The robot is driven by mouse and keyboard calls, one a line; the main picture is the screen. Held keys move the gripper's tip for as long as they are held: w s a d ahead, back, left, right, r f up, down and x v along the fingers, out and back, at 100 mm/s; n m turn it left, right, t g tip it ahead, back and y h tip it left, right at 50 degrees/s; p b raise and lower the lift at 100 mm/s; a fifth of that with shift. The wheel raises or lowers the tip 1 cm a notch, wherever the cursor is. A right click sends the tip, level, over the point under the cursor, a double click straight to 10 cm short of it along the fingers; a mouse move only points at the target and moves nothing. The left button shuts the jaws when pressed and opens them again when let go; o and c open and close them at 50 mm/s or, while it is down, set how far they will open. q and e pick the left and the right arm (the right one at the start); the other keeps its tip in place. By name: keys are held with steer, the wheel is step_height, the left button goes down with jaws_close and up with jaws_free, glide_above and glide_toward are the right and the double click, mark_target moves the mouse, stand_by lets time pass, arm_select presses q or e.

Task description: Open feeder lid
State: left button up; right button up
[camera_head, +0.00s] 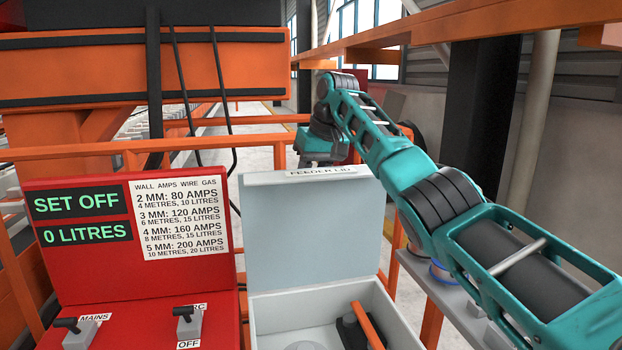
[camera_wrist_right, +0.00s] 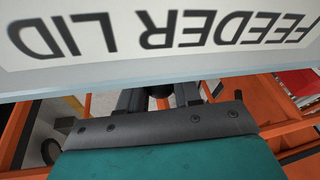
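The feeder lid (camera_head: 312,235) is a pale grey panel standing raised, nearly upright, at the back of an open grey feeder box (camera_head: 262,322). Its label strip reads FEEDER LID along the top edge. The lid (camera_wrist_right: 130,75) crosses the top of the right wrist view with the label upside down. My right gripper (camera_head: 322,158) is behind the lid's top edge in the head view. In the wrist view two dark finger parts (camera_wrist_right: 158,98) show, but their tips are hidden behind the lid, so contact and opening cannot be told. My left gripper is out of view.
A red panel (camera_head: 85,245) with a display, a settings chart and two switches stands left of the box. Inside the box lie an orange rod (camera_head: 368,326) and a dark part. Orange rails (camera_head: 70,155) run behind. A grey shelf (camera_head: 455,305) is on the right under my arm.

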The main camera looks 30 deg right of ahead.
steer(key=o, duration=0.4)
steer(key=shift+o, duration=0.2)
steer(key=v, duration=1.2)
steer(key=shift+r, duration=0.4)
steer(key=shift+s+d, duration=0.1)
steer(key=shift+d, duration=0.05)
